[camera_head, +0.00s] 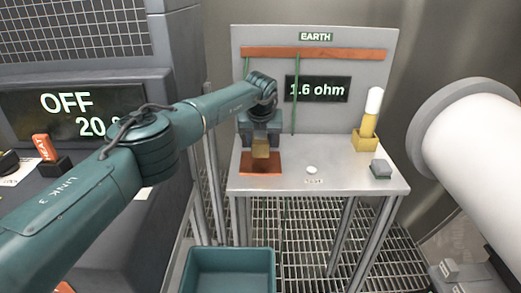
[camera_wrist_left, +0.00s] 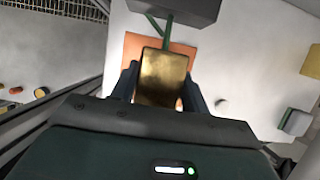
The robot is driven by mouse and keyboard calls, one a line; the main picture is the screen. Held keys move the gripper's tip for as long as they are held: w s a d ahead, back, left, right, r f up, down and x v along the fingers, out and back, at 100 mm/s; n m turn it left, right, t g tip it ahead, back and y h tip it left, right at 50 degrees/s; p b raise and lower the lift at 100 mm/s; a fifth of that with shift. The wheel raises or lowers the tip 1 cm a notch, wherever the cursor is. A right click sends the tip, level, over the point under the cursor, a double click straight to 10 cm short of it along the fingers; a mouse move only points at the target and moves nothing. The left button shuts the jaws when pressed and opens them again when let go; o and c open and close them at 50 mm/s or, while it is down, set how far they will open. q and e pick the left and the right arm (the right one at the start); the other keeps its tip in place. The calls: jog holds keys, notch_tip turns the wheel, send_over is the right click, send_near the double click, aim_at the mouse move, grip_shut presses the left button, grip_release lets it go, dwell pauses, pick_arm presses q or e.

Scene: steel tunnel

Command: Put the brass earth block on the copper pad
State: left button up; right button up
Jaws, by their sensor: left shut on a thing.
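The brass earth block (camera_head: 261,148) is between the fingers of my left gripper (camera_head: 261,140), which is shut on it. In the left wrist view the block (camera_wrist_left: 162,78) is a gold box with a dark finger on each side. The copper pad (camera_head: 262,168) lies flat on the grey table, below and around the block in the head view. The pad also shows behind the block in the wrist view (camera_wrist_left: 132,48). I cannot tell whether the block touches the pad. My right gripper is not in view.
The grey table (camera_head: 330,182) has a panel reading "EARTH" and "1.6 ohm" (camera_head: 318,89). A white round button (camera_head: 311,169), a yellow holder with a white-tipped rod (camera_head: 368,125) and a grey block (camera_head: 381,169) stand on the right. A teal bin (camera_head: 229,270) is below in front.

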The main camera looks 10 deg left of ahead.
aim_at(261, 150)
pick_arm(q)
jog(key=shift+f, duration=1.75)
jog(key=shift+f, duration=0.1)
jog(key=o, duration=1.3)
